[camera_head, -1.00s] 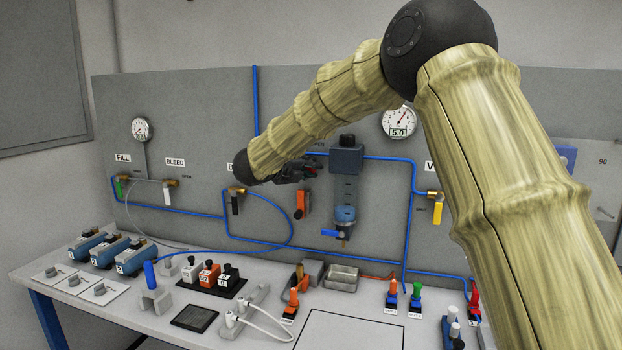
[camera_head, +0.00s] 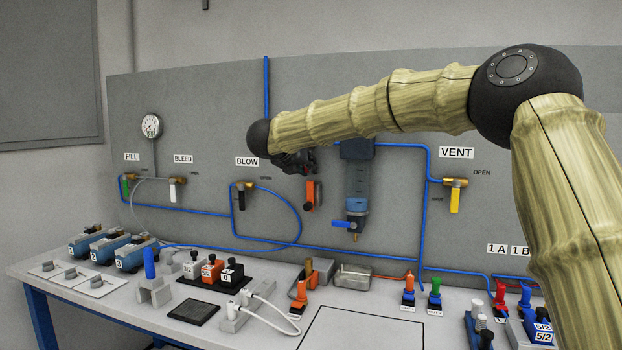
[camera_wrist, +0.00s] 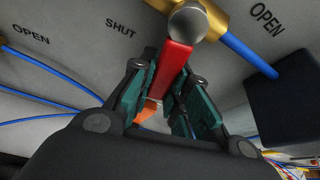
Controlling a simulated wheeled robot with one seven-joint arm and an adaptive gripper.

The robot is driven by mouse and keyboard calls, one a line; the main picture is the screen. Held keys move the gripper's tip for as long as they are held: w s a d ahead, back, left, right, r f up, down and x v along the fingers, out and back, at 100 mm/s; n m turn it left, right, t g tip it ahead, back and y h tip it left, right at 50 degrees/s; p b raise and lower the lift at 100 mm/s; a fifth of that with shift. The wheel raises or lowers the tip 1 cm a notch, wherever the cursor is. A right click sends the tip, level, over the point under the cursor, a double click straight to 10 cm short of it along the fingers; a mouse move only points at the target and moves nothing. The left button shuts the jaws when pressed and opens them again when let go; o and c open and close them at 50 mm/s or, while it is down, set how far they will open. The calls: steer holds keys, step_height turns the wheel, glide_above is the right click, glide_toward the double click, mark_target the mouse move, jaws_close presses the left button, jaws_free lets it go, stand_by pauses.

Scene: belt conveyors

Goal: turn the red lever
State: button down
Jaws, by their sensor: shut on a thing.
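The red lever (camera_wrist: 174,62) shows in the wrist view, running down from a round silver hub (camera_wrist: 187,22) on a brass valve (camera_wrist: 216,8). The word SHUT is to its left and OPEN to its right. My gripper (camera_wrist: 163,88) has its dark green finger pads on either side of the lever and is shut on it. In the head view my gripper (camera_head: 297,162) is against the grey panel, right of the BLOW label. The red lever and its valve are hidden there behind my gripper and forearm.
An orange-handled part (camera_head: 313,195) is just below my gripper on the panel. A blue filter unit (camera_head: 357,190) is close on the right. Blue hoses (camera_head: 268,85) run across the panel. The bench (camera_head: 225,312) below holds several valves and switches.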

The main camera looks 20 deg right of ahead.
steer(key=m+b, duration=0.1)
steer(key=a+y+b, duration=0.1)
steer(key=b, duration=0.1)
steer(key=shift+w+a+f+m+t, duration=0.15)
steer(key=shift+w+f+m+t, duration=0.05)
steer(key=shift+w+m+t, duration=0.2)
steer(key=c, duration=1.4)
jaws_free()
steer(key=shift+r, duration=0.1)
steer(key=shift+o, duration=0.2)
steer(key=v, duration=1.2)
steer(key=shift+r, duration=0.1)
